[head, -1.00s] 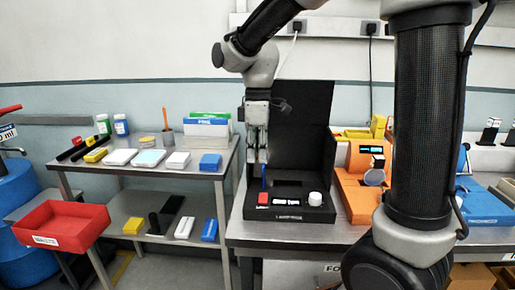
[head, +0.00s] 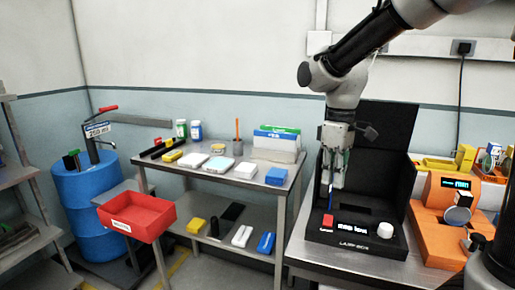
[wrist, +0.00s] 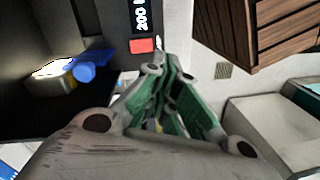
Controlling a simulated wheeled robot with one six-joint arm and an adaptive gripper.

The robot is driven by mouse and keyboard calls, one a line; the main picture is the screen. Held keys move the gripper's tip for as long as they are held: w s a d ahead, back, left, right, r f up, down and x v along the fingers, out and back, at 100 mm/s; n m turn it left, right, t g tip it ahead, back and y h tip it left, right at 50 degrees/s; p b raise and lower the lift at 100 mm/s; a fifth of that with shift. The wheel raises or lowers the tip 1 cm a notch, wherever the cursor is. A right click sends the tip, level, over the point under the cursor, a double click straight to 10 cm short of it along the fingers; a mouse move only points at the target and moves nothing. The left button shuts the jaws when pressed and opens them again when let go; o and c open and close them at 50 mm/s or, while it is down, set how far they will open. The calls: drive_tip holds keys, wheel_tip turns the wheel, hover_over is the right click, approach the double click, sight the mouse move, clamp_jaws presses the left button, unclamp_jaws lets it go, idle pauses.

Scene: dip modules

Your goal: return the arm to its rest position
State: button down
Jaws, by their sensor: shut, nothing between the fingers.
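My gripper (head: 337,186) hangs pointing down over the left part of the black lamp box (head: 352,250), close above its front panel. Its fingers are together with nothing seen between them. In the wrist view the closed green-and-grey fingers (wrist: 172,65) show near the box's red button (wrist: 143,46) and lit display (wrist: 141,15). A thin blue upright piece (head: 330,198) stands by the fingers; I cannot tell whether they touch. My arm reaches in from the upper right.
The box's tall black back panel (head: 385,140) stands right behind the gripper. An orange device (head: 440,232) sits to the right. A two-shelf grey table (head: 205,182) with small modules, a red tray (head: 137,215) and a blue barrel (head: 88,210) are to the left.

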drive_tip(key=s+d+r+m+t, duration=0.2)
drive_tip(key=s+d+m, duration=0.2)
drive_tip(key=s+d, duration=0.3)
drive_tip(key=s+d+r+m+t, duration=0.2)
drive_tip(key=s+d+m, duration=0.3)
drive_tip(key=s+d, duration=0.3)
drive_tip(key=shift+s+d+r+t, duration=0.2)
drive_tip(key=shift+s+d+t, duration=0.1)
drive_tip(key=shift+s+t, duration=0.4)
drive_tip(key=shift+w, duration=0.1)
idle(0.6)
